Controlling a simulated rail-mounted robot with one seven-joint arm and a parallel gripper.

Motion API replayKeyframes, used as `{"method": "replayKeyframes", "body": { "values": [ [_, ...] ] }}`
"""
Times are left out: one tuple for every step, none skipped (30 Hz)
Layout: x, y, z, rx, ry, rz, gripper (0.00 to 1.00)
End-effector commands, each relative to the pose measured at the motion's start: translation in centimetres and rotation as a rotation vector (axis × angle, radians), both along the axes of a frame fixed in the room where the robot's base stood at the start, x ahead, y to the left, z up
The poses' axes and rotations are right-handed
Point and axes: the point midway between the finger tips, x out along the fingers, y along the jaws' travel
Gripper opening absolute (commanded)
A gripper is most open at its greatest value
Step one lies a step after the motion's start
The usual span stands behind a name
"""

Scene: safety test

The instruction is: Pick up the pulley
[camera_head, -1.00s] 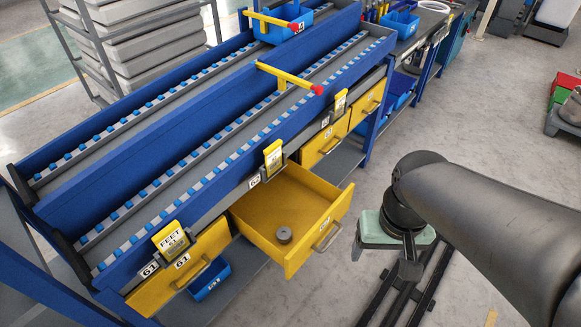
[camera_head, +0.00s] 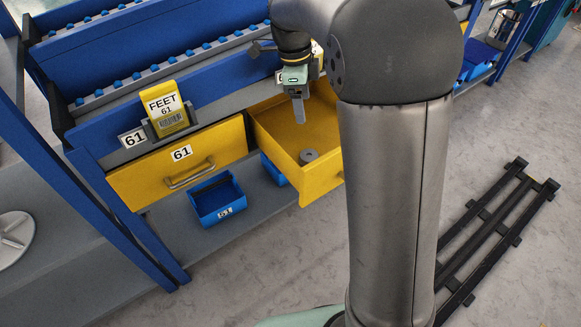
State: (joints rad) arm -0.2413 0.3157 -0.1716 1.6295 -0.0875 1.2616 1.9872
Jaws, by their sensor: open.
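The pulley (camera_head: 309,156) is a small grey round piece with a hole in its middle. It lies on the floor of the open yellow drawer (camera_head: 285,130), near the drawer's front. My gripper (camera_head: 299,110) hangs over the back part of the drawer, above and slightly left of the pulley in the picture, apart from it. It points down and holds nothing that I can see. One finger shows clearly; the other is hidden behind it. My arm covers the right side of the drawer and part of its front.
A closed yellow drawer marked 61 (camera_head: 178,165) is left of the open one. Below it a blue bin (camera_head: 217,198) stands on the grey shelf. The blue roller rack (camera_head: 200,50) rises behind the drawers. Black floor rails (camera_head: 497,235) lie at right, with bare floor around them.

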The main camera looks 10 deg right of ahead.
Motion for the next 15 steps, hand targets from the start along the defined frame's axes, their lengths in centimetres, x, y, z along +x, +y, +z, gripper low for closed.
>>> {"method": "replayKeyframes", "body": {
  "values": [
    [0.2, -0.1, -0.7, -0.004, -0.001, -0.015, 0.73],
    [0.2, -0.1, -1.0, -0.004, -0.002, -0.020, 0.73],
    [0.2, -0.2, -1.5, -0.004, -0.002, -0.023, 0.73],
    [0.1, -0.2, -2.0, -0.005, -0.001, -0.023, 0.73],
    [0.0, -0.3, -2.6, -0.004, 0.000, -0.022, 0.73],
    [0.0, -0.4, -3.5, -0.004, 0.000, -0.021, 0.73],
    [-0.1, -0.5, -4.2, -0.004, 0.000, -0.020, 0.73],
    [-0.1, -0.6, -4.9, -0.004, 0.000, -0.020, 0.73],
    [-0.2, -0.8, -5.8, -0.004, 0.001, -0.020, 0.73],
    [-0.2, -0.9, -6.5, -0.004, 0.001, -0.020, 0.73],
    [-0.2, -1.0, -7.1, -0.003, 0.000, -0.020, 0.73],
    [-0.3, -1.1, -8.0, -0.004, 0.001, -0.020, 0.73],
    [-0.3, -1.2, -8.6, -0.003, 0.001, -0.019, 0.73],
    [-0.3, -1.3, -9.2, -0.003, -0.001, -0.019, 0.73],
    [-0.4, -1.3, -9.9, -0.003, 0.000, -0.019, 0.73]
  ]
}}
